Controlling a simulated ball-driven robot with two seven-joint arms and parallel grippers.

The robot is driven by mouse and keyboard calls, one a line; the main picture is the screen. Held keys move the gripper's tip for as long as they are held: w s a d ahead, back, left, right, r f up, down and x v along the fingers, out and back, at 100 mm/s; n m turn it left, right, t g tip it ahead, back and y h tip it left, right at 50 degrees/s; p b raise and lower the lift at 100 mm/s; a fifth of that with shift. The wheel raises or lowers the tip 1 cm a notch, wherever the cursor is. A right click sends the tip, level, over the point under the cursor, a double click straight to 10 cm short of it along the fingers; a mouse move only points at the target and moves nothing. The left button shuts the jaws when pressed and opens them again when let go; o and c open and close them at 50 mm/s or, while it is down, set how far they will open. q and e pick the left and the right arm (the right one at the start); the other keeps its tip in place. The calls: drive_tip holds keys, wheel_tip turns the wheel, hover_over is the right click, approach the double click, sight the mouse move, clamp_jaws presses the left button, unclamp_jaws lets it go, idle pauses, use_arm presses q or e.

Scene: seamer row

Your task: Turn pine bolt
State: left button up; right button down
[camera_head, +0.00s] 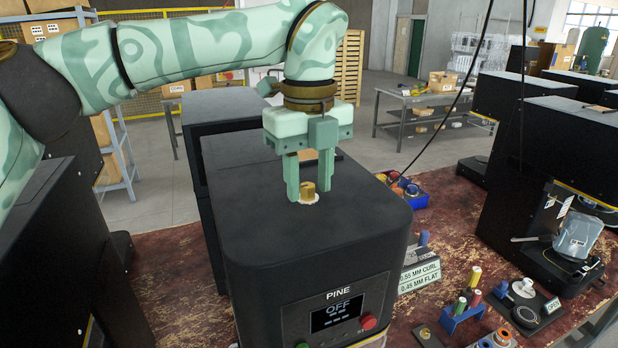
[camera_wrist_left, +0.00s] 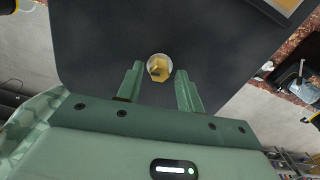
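The pine bolt (camera_head: 309,190) is a small brass hex-shaped head on a pale round washer, on top of the black machine labelled PINE (camera_head: 235,185). It also shows in the left wrist view (camera_wrist_left: 159,68), just beyond the fingertips and roughly centred between them. My left gripper (camera_head: 309,197) points down over the machine top with its two green fingers apart, one on each side of the bolt. A gap shows between each finger and the bolt, and the gripper holds nothing. The machine's screen (camera_head: 338,312) reads OFF. My right gripper is not in view.
A red stop button (camera_head: 369,321) is on the machine's front. To its right, the worn red bench holds a CURL/FLAT sign (camera_head: 419,275), a blue rack (camera_head: 462,316) of coloured pegs and blue bins. More black machines (camera_head: 560,150) stand right and left.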

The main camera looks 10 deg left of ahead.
sight(309, 186)
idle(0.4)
use_arm(q)
wheel_tip(309, 186, up, 16)
drive_tip(key=p, duration=0.3)
drive_tip(key=shift+r+p, duration=0.15)
drive_tip(key=shift+p, duration=0.2)
